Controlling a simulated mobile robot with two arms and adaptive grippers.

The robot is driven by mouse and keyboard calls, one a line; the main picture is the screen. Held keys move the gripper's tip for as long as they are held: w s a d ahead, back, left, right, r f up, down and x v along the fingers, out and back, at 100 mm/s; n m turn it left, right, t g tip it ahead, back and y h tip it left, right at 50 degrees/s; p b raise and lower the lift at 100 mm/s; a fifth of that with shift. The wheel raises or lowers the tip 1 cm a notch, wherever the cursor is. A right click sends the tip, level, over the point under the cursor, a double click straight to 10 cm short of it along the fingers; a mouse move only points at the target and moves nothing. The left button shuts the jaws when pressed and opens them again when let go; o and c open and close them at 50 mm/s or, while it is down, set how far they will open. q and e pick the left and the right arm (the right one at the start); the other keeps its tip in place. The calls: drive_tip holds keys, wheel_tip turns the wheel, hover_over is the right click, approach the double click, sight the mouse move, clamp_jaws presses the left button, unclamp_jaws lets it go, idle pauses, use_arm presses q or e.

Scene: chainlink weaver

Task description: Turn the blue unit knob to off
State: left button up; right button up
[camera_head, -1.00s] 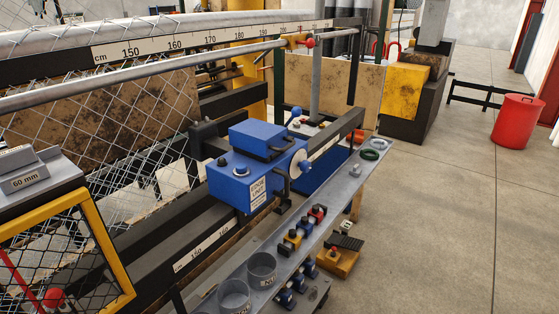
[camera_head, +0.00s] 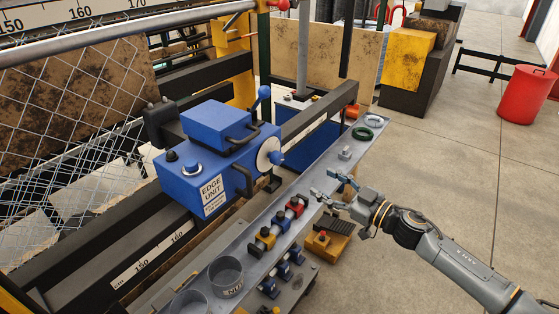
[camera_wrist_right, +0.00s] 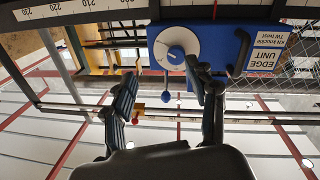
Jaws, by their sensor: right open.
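The blue edge unit (camera_head: 190,190) sits on the dark rail. A white dial (camera_head: 265,145) with a blue knob (camera_head: 277,157) is on its right end face. In the right wrist view, which looks upside down, the white dial (camera_wrist_right: 166,37) and its blue knob (camera_wrist_right: 176,55) show beyond my fingers. I cannot read the dial's marks. My right gripper (camera_head: 326,184) is open and empty over the grey shelf, right of the dial and apart from it. Its two spread fingers also show in the wrist view (camera_wrist_right: 162,78). My left gripper is not in view.
A black handle (camera_head: 244,180) juts beside the dial. A second blue knob (camera_head: 192,168) is on the unit's top. Open floor lies right.

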sight(280, 160)
drive_tip(key=shift+n+g+y, duration=0.5)
drive_tip(key=shift+g, duration=0.1)
drive_tip(key=w+a+r, duration=0.1)
drive_tip(key=w+a, duration=0.1)
drive_tip(key=a, duration=0.1)
drive_tip(key=w+a+r+p, duration=0.1)
drive_tip(key=w+a, duration=0.1)
drive_tip(key=a, duration=0.2)
drive_tip(key=w+a+r, duration=0.1)
drive_tip(key=w+a, duration=0.1)
drive_tip(key=a, duration=0.2)
drive_tip(key=shift+w+a+p, duration=0.1)
drive_tip(key=shift+p, duration=0.25)
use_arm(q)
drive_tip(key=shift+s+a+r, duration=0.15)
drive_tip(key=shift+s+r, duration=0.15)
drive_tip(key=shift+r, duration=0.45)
use_arm(e)
drive_tip(key=shift+w+a+f, duration=0.15)
drive_tip(key=shift+w+a, duration=0.3)
drive_tip(key=shift+a, duration=0.05)
drive_tip(key=shift+c, duration=0.4)
drive_tip(key=c, duration=1.1)
